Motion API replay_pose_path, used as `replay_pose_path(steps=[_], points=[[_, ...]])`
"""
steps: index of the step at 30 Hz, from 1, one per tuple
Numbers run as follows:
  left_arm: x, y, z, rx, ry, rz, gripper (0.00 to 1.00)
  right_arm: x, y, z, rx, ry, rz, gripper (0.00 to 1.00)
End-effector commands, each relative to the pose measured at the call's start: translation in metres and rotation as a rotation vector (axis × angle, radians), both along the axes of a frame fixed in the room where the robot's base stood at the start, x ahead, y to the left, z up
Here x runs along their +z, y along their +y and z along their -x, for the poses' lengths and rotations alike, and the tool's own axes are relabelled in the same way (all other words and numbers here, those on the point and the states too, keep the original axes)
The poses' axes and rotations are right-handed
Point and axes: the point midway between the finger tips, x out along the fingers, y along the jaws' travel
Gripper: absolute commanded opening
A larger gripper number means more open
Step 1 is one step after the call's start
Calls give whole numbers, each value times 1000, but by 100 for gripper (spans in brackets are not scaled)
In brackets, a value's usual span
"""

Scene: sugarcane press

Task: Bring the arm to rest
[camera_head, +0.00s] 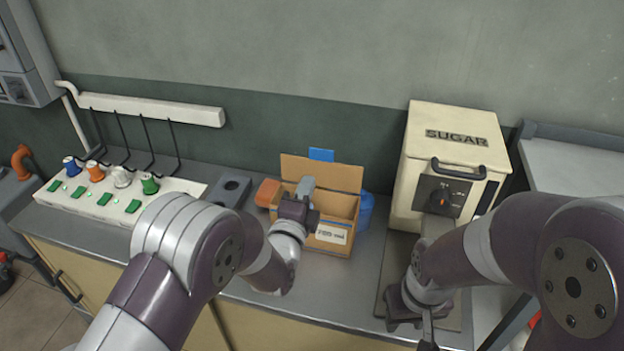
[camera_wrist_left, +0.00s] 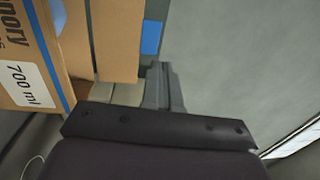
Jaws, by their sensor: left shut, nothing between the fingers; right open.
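My left arm reaches in from the left. Its gripper (camera_head: 305,187) is shut and empty, its fingertips over the open cardboard box (camera_head: 347,213). The left fingers also show in the left wrist view (camera_wrist_left: 158,88), with the box (camera_wrist_left: 112,45) and its "700 ml" label on the left. I cannot tell whether the fingers touch the box. My right arm comes in from the right. Its gripper (camera_head: 427,333) is low over the counter front, in front of the cream SUGAR machine (camera_head: 455,135); it is open, and its fingers are partly hidden by the wrist.
A white panel (camera_head: 115,210) with coloured knobs and green switches stands at the left. An orange container (camera_head: 267,192) is beside the box, and a blue object (camera_head: 366,209) is behind it. The grey counter (camera_head: 345,285) is bare between the arms.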

Motion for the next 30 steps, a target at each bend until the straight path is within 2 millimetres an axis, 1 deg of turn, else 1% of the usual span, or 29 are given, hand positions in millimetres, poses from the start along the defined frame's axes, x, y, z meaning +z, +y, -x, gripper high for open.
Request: replay_pose_path(steps=[1,3,6,11,13,14,15,17,18,19,20,21,22,23,24,26,27,29,30], points=[[0,3,10,-1,-1,0,0,-3,0,0,0,0,0,43],[1,7,21,0,-1,0,0,-5,0,0,0,0,0,43],[1,11,33,1,0,0,0,-6,0,0,0,0,0,43],[2,14,40,1,-2,2,0,-6,0,0,0,0,0,43],[1,13,40,-3,19,37,0,-6,0,0,0,0,0,43],[-5,13,39,-7,58,70,0,-6,0,0,0,0,0,43],[-20,12,40,-13,157,132,0,-6,0,0,0,0,0,43],[-62,13,52,0,409,242,0,-6,0,0,0,0,0,43],[-87,16,65,38,608,334,0,-6,0,0,0,0,0,43],[-102,23,78,96,761,406,0,-5,0,0,0,0,0,43],[-114,34,93,176,906,481,0,-3,0,0,0,0,0,43],[-125,53,115,311,1081,580,0,-1,0,0,0,0,0,43],[-129,69,134,429,1194,650,0,0,0,0,0,0,0,43],[-131,85,154,556,1291,717,0,2,0,0,0,0,0,43],[-127,107,181,732,1392,799,0,4,0,0,0,0,0,43],[-116,137,220,981,1487,899,0,7,0,0,0,0,0,43],[-107,153,241,1114,1518,950,0,9,0,0,0,0,0,43],[-91,174,264,1252,1532,1007,0,12,0,0,0,0,0,43],[-80,185,269,1282,1519,1038,0,14,0,0,0,0,0,43]])
